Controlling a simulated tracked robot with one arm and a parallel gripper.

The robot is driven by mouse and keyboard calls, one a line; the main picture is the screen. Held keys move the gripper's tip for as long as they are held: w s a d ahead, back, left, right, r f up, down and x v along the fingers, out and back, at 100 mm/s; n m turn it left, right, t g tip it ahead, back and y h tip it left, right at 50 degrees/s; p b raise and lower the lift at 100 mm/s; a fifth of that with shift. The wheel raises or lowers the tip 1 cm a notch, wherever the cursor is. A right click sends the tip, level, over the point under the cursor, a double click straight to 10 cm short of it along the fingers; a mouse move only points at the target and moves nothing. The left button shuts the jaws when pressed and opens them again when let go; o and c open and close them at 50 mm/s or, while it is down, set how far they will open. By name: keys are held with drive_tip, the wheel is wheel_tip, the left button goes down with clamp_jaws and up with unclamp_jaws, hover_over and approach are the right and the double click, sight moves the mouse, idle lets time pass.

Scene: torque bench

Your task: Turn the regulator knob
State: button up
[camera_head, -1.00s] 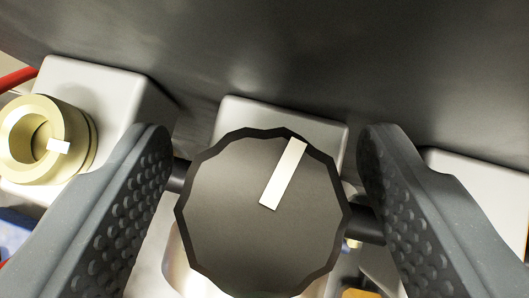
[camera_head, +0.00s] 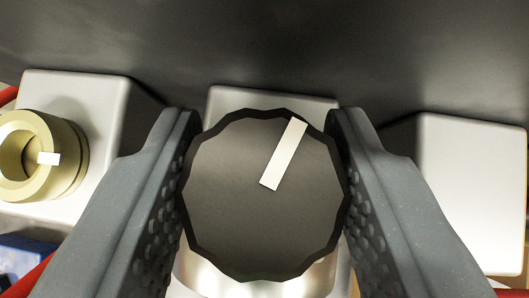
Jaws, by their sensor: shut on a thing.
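The regulator knob (camera_head: 245,215) is a dark, many-sided disc in the middle of the head camera view. A white pointer strip (camera_head: 283,155) on its face tilts toward the upper right. My gripper (camera_head: 265,190) is shut on the knob, with one grey, studded finger against its left side and the other against its right side. A shiny metal collar (camera_head: 300,280) shows below the knob. The knob hides most of the light grey block (camera_head: 265,98) behind it.
A cream ring-shaped fitting (camera_head: 72,165) with a white mark sits on a light grey block (camera_head: 85,95) at the left. Another light grey block (camera_head: 475,190) stands at the right. A dark panel (camera_head: 270,45) spans the top. A red strip and a blue object (camera_head: 25,258) lie lower left.

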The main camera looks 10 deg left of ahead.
drive_tip(key=o, duration=1)
drive_tip(key=b+v, duration=0.3)
drive_tip(key=v, duration=1)
drive_tip(key=shift+s+d+r, duration=0.1)
drive_tip(key=shift+s+r, duration=0.15)
drive_tip(key=shift+r, duration=0.05)
drive_tip(key=s+r+t+b, duration=0.2)
drive_tip(key=s+r+b, duration=0.2)
drive_tip(key=s+r, duration=0.1)
drive_tip(key=s+r+m+t+b, duration=0.1)
drive_tip(key=s+r+b, duration=0.3)
drive_tip(key=r, duration=0.4)
drive_tip(key=s+a+r+t+h+b, duration=0.1)
drive_tip(key=s+r+t+b, duration=0.2)
drive_tip(key=s+r, duration=0.3)
drive_tip(key=shift+s+a+r+b, duration=0.1)
drive_tip(key=shift+s+r+b, duration=0.3)
drive_tip(key=shift+r, duration=0.15)
